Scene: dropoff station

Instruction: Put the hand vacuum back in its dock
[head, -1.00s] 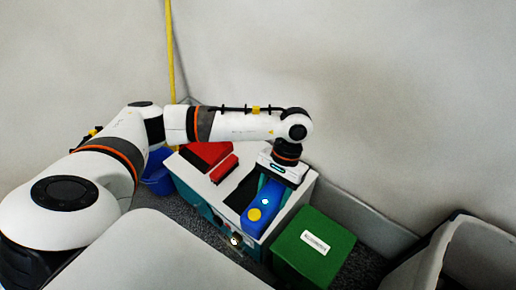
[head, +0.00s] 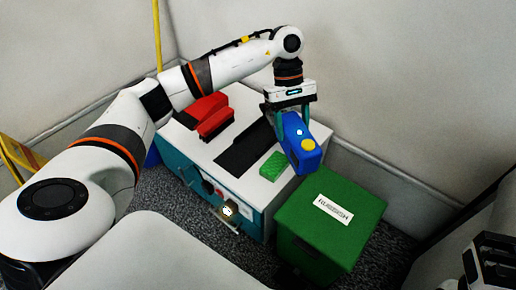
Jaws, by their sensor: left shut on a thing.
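The blue hand vacuum (head: 293,139), with a round yellow button and a small white light, hangs tilted from my left gripper (head: 290,115). The gripper is shut on its upper part. The vacuum is above the right edge of the white-topped cabinet (head: 230,160), near the green bin. A flat black strip (head: 243,150) lies on the cabinet top, left of the vacuum. A red block-shaped thing (head: 208,112) stands at the back left of the top. I cannot tell which of these is the dock.
A small green block (head: 272,166) lies near the cabinet's right front edge. A closed green bin (head: 325,235) with a white label stands to the right. A small metal-looking piece (head: 229,210) sticks out of the cabinet's front. Walls close in behind and right.

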